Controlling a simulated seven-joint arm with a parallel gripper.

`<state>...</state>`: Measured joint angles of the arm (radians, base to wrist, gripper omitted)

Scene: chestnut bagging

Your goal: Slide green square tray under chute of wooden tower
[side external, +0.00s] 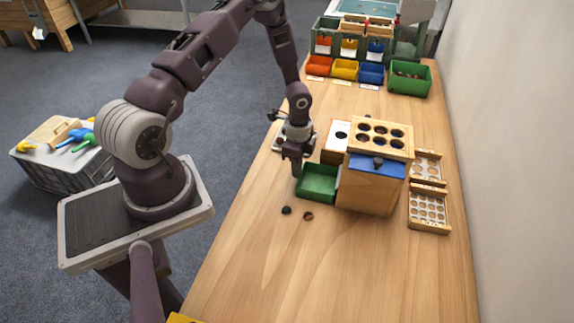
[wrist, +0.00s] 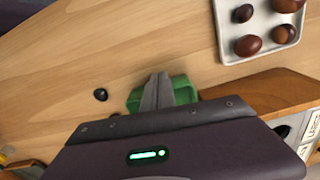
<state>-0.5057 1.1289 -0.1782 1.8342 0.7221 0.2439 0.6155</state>
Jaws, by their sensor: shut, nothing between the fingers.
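The green square tray (side external: 317,185) sits on the table, close against the left side of the wooden tower (side external: 367,188). In the wrist view the tray (wrist: 185,92) is partly hidden behind my fingers. The tower has a blue panel and a top board with several round holes. My gripper (side external: 297,170) is shut and empty, pointing down at the tray's left edge. In the wrist view my gripper (wrist: 160,78) has its fingertips together over the tray. I cannot tell whether they touch it. The chute is not clearly visible.
Two dark chestnuts (side external: 287,210) lie loose in front of the tray. A white tray of chestnuts (wrist: 225,40) lies near my gripper. Boards with round holes (side external: 428,209) stand right of the tower. Coloured bins (side external: 344,69) and a larger green bin (side external: 410,79) stand at the back.

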